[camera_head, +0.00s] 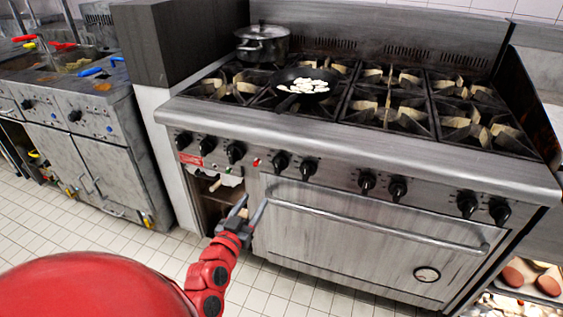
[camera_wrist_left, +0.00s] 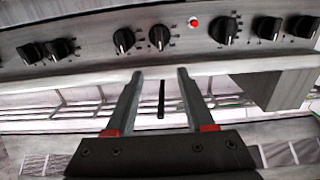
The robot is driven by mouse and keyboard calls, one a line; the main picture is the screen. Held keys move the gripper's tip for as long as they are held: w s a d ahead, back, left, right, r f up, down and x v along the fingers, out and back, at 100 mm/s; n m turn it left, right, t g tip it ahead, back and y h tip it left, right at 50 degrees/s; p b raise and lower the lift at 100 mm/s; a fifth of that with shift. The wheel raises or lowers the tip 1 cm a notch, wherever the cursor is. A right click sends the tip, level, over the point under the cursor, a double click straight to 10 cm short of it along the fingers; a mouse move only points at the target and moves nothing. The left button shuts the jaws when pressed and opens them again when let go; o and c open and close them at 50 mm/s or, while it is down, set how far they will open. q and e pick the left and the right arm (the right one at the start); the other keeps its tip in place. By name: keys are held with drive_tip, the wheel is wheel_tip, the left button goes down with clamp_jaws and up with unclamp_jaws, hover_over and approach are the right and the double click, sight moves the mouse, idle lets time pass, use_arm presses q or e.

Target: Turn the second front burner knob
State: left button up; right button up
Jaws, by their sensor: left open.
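A row of black knobs runs along the steel front of the stove (camera_head: 430,165). The second knob from the left (camera_head: 207,145) sits between the first knob (camera_head: 183,140) and the third knob (camera_head: 235,152). The wrist view shows the row in reverse order, with the second knob (camera_wrist_left: 266,28) right of a red light (camera_wrist_left: 194,21). Which knob counts as the second front burner's is not marked. My left gripper (camera_head: 254,199) is open and empty below the knob row, touching no knob. In the wrist view its fingers (camera_wrist_left: 160,75) point toward the panel. My right gripper is out of view.
A long oven handle (camera_head: 380,226) crosses the door right of my gripper. A frying pan (camera_head: 287,101) with pale pieces and a lidded pot (camera_head: 262,45) stand on the stove. A fryer unit (camera_head: 100,125) stands at left. Tiled floor is clear in front.

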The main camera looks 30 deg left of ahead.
use_arm(q)
drive_tip(key=b, duration=0.3)
approach(276, 164)
drive_tip(key=p+x, duration=0.1)
drive_tip(key=x, duration=0.7)
drive_tip(key=shift+w, duration=0.45)
clamp_jaws()
